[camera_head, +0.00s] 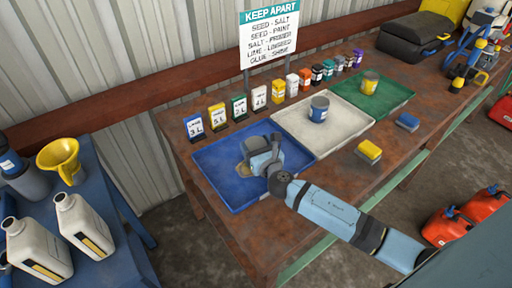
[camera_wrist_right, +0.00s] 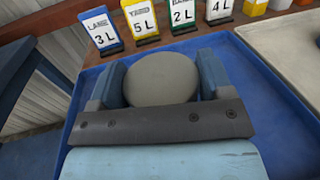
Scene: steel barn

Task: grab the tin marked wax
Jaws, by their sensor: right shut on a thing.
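My right gripper (camera_head: 250,152) is over the blue tray (camera_head: 222,184), its fingers closed around a round thing that looks like a tin. In the right wrist view this grey-topped tin (camera_wrist_right: 160,78) sits between the two blue fingers (camera_wrist_right: 160,90). Any label on it is hidden, so I cannot tell whether it is marked wax. A blue-and-grey tin (camera_head: 319,108) stands on the white tray (camera_head: 285,118). A yellow-banded tin (camera_head: 370,82) stands on the green tray (camera_head: 398,92). I cannot read their labels. My left gripper is not in view.
Litre-marked cards (camera_head: 217,119) and several small containers (camera_head: 305,79) line the back of the workbench. A blue table (camera_head: 120,240) with white jugs (camera_head: 84,225) stands at left.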

